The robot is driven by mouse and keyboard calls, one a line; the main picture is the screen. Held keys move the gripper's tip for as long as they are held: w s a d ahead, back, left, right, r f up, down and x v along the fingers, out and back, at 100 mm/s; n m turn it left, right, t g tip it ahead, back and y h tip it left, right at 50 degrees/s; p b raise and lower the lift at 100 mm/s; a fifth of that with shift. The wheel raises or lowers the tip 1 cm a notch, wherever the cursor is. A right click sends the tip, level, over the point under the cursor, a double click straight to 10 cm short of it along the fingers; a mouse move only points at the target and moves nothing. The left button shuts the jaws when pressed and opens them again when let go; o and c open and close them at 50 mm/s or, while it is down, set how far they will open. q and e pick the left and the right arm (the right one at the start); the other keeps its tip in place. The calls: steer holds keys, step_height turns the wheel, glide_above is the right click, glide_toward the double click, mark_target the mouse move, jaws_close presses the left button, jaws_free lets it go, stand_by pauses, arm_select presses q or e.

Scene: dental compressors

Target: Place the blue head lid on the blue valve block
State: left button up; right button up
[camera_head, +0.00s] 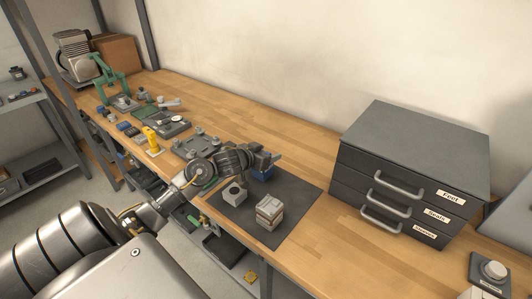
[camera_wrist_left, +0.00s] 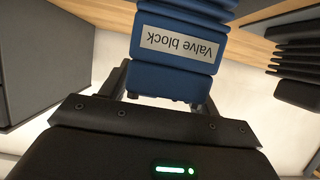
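A blue part labelled "Valve block" (camera_wrist_left: 180,45) fills the top middle of the left wrist view, with its label upside down and fins at the top edge of the picture. A darker blue band lies on its side nearest my left gripper; I cannot tell whether that is the separate head lid. The left gripper (camera_wrist_left: 166,88) has its dark fingers at both sides of this blue part; contact is not clear. In the head view the left gripper (camera_head: 272,157) is just above a blue block (camera_head: 262,174) at the mat's far edge. My right gripper is out of view.
On the dark mat (camera_head: 300,205) stand a grey block with a round hole (camera_head: 235,194) and a striped block (camera_head: 269,212). A drawer cabinet (camera_head: 410,170) stands to the right. Tools and parts, including a yellow one (camera_head: 151,140), lie to the left. The wall is behind.

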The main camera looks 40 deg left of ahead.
arm_select(q)
steer(key=shift+o, duration=1.1)
steer(key=shift+r, duration=0.2)
steer(key=p+v, duration=0.1)
steer(key=v, duration=1.1)
